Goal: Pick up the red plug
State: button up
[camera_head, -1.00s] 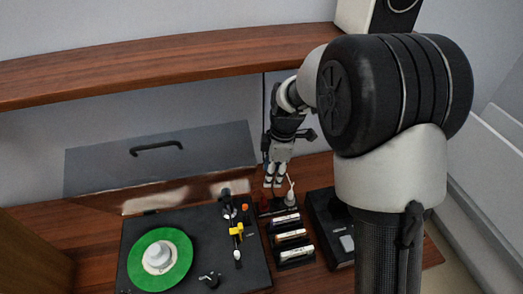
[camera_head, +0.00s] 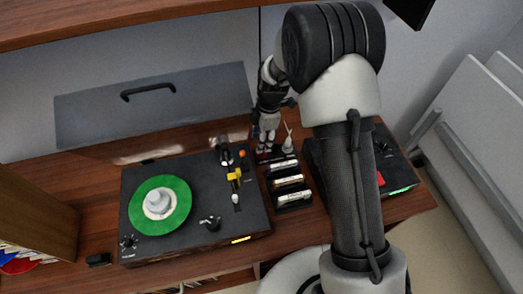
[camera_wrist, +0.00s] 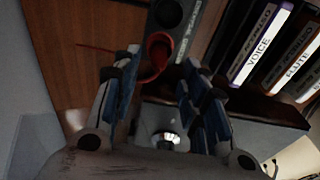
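The red plug (camera_wrist: 160,42) shows in the wrist view at the top middle, at a dark strip with round sockets (camera_wrist: 185,35). A thin red lead curves from it to the left. My gripper (camera_wrist: 160,72) is open, with blue-padded fingers left and right of the plug's line; I cannot tell whether either touches it. In the head view my gripper (camera_head: 266,145) points down over the strip, and a small red spot of the plug (camera_head: 262,156) shows under the fingertips, mostly hidden. A white plug (camera_head: 288,145) stands just to the right.
Labelled cartridges (camera_head: 290,181) sit close in front of the strip; they show at right in the wrist view (camera_wrist: 262,40). A turntable with a green disc (camera_head: 178,188) is on the left. A black device (camera_head: 385,150) is on the right, partly behind my arm. A wooden shelf (camera_head: 120,20) runs above.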

notch_tip(320, 180, down, 4)
jog(key=shift+w+a+f+b, duration=0.1)
jog(key=shift+b, duration=0.5)
jog(key=shift+c, duration=0.2)
grip_shut()
